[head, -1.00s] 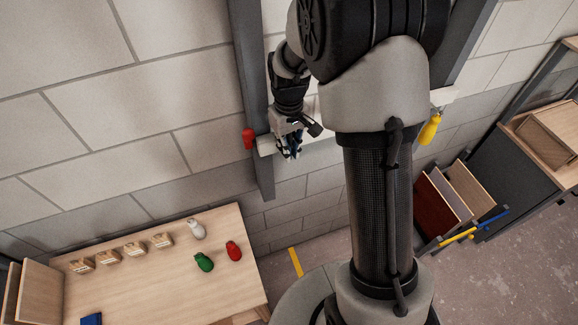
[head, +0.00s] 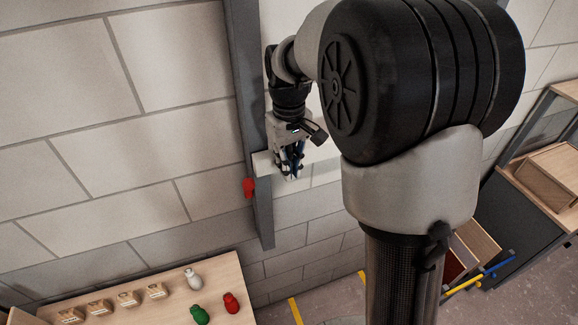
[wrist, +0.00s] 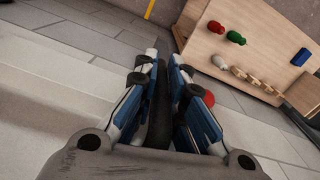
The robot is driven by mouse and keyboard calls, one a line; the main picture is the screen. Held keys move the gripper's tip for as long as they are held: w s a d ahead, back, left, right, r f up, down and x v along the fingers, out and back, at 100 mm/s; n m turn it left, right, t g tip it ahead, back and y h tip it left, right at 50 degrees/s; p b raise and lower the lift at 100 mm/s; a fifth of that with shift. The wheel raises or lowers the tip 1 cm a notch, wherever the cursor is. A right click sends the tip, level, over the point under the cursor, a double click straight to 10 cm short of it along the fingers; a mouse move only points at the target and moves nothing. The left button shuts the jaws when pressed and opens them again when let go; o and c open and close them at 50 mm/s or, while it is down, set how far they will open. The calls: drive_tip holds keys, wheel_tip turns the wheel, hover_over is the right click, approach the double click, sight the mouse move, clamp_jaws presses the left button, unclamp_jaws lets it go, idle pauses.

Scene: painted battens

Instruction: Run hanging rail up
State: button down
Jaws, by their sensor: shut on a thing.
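The hanging rail (head: 263,165) is a pale bar lying across a dark grey upright batten (head: 252,120) on the wall; its left end shows in the head view. My arm hides much of its length and its right end. My gripper (head: 290,174) is at the rail near that left end, shut on it. In the wrist view the fingers (wrist: 160,70) are close together with a dark strip between them; the exact contact is hard to see. A red fitting (head: 249,187) sits at the left batten, lower than the rail end. A bit of red (wrist: 208,98) shows behind a finger.
A wooden table (head: 110,293) at lower left holds white (head: 193,279), green (head: 200,314) and red (head: 231,303) bottle-like pieces and several wooden blocks. A shelf unit (head: 545,180) stands at right. Yellow tape (head: 295,311) marks the floor.

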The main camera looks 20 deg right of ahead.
drive_tip(key=c, duration=1.8)
unclamp_jaws()
drive_tip(key=shift+w, duration=0.1)
drive_tip(key=shift+o, duration=0.6)
drive_tip(key=shift+r, duration=0.3)
drive_tip(key=shift+o, duration=0.4)
wheel_tip(320, 180, up, 11)
drive_tip(key=shift+r, duration=0.2)
drive_tip(key=s, duration=1.5)
drive_tip(key=shift+s, duration=0.15)
drive_tip(key=shift+f, duration=0.1)
drive_tip(key=s+a+f+t+b, duration=0.1)
drive_tip(key=s+f+b, duration=0.2)
drive_tip(key=f+b, duration=0.8)
drive_tip(key=s+a+f+m+t+b, duration=0.1)
drive_tip(key=s+a+f+t+b, duration=0.1)
drive_tip(key=f+b, duration=0.8)
drive_tip(key=s+a+f+m+t+b, duration=0.1)
drive_tip(key=s+f+b, duration=0.3)
drive_tip(key=f+b, duration=0.7)
wheel_tip(320, 180, down, 5)
drive_tip(key=shift+a+f+t+b, duration=0.1)
drive_tip(key=shift+a+t+b, duration=0.1)
drive_tip(key=shift+t+b, duration=0.15)
